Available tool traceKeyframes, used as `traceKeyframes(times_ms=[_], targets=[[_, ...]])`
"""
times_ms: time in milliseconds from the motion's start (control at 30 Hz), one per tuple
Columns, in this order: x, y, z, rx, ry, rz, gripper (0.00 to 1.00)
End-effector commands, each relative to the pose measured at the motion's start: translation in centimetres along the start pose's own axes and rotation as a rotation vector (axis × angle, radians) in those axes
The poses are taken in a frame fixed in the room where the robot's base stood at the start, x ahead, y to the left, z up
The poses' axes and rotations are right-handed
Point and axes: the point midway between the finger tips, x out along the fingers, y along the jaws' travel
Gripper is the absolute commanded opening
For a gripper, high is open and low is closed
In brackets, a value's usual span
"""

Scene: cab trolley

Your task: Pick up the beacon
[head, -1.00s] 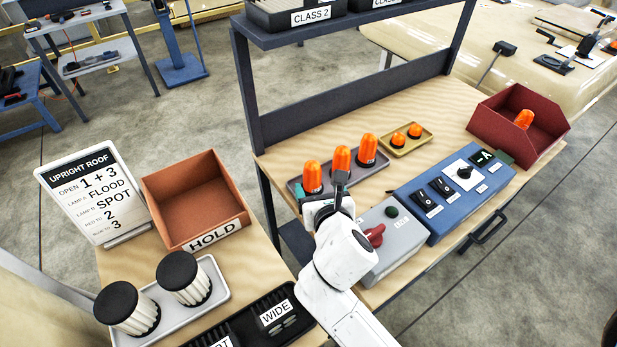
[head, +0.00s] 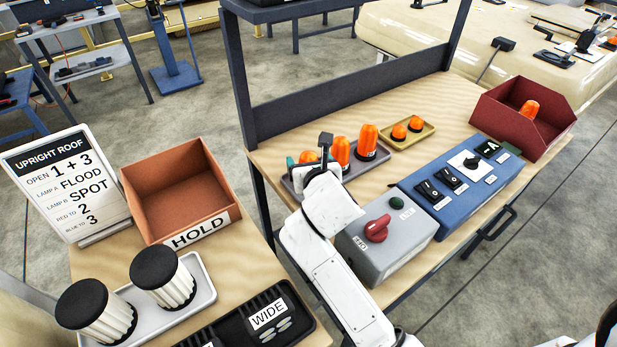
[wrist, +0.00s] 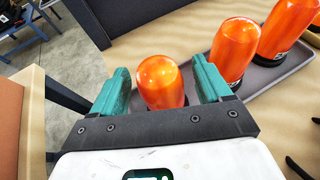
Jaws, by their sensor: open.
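Three tall orange beacons stand in a row on a grey tray (head: 381,154). The nearest-left beacon (head: 308,157) is partly hidden behind my gripper (head: 311,167); the middle one (head: 341,151) and the right one (head: 367,141) show more fully. In the wrist view, the left beacon (wrist: 161,80) sits between the teal fingers of my open gripper (wrist: 162,88), with its lower part hidden by the gripper body. A gap shows on the finger sides. The other two beacons (wrist: 234,52) (wrist: 285,30) stand to the right.
Another beacon (head: 529,109) is in a red bin (head: 553,133). A grey switch box (head: 370,265) and blue panel (head: 445,210) stand in front. A shelf post (head: 247,90) rises behind left. An empty HOLD bin (head: 180,190) stands left.

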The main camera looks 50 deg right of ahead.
Motion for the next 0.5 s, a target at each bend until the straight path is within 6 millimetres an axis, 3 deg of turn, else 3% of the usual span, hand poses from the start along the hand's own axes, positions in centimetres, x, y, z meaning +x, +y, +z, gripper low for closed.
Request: traceKeyframes(times_ms=[267,500], targets=[[0.25,0.01,0.03,0.0,0.001,0.0,0.78],[0.23,0.02,0.02,0.0,0.001,0.0,0.57]])
